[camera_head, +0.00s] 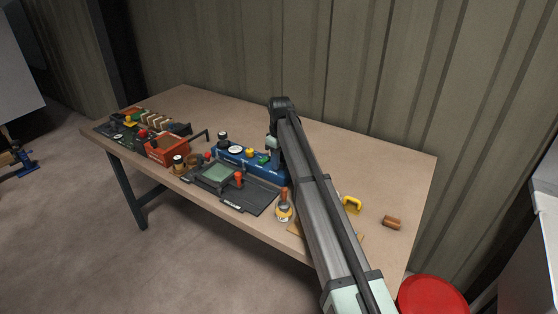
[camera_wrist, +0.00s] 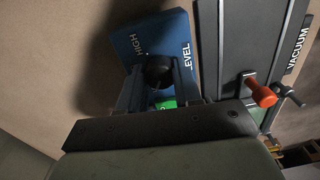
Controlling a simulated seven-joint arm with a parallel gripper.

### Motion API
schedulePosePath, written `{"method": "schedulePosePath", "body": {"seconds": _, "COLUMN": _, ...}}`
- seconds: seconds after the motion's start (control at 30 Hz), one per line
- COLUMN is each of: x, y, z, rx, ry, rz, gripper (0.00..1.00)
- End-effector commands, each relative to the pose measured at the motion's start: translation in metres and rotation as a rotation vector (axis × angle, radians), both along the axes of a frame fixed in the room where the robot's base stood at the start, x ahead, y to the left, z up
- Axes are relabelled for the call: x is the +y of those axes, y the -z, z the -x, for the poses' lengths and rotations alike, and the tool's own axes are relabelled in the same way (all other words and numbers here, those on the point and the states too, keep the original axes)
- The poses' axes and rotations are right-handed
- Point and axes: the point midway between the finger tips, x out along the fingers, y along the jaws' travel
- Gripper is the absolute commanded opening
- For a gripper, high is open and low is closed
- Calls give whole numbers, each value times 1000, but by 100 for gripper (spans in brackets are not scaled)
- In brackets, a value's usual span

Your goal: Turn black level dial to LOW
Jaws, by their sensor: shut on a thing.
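The black level dial (camera_wrist: 158,70) is a round dark knob on a blue panel (camera_wrist: 128,40) in the wrist view. The panel carries the words HIGH and LEVEL; I cannot read LOW. My gripper (camera_wrist: 158,82) is shut on the dial, one finger on each side of it. The dial's pointer cannot be made out. In the head view the blue panel (camera_head: 234,158) stands on the table, and my arm hides its right end, the dial and most of the gripper.
A dark tray with an orange-handled lever (camera_wrist: 262,92) and a VACUUM label lies beside the panel. A green part (camera_wrist: 165,104) shows between the fingers. An orange-red box (camera_head: 167,150) stands to the left. A yellow handle (camera_head: 352,205) and brown cylinder (camera_head: 391,222) lie at the right.

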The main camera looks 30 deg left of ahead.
Motion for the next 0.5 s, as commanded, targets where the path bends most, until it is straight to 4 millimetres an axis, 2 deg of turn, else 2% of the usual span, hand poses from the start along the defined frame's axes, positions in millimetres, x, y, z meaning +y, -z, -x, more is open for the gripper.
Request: {"method": "schedulePosePath", "body": {"seconds": 0.5, "x": 0, "y": 0, "z": 0, "rx": 0, "ry": -43, "rz": -1, "gripper": 3}}
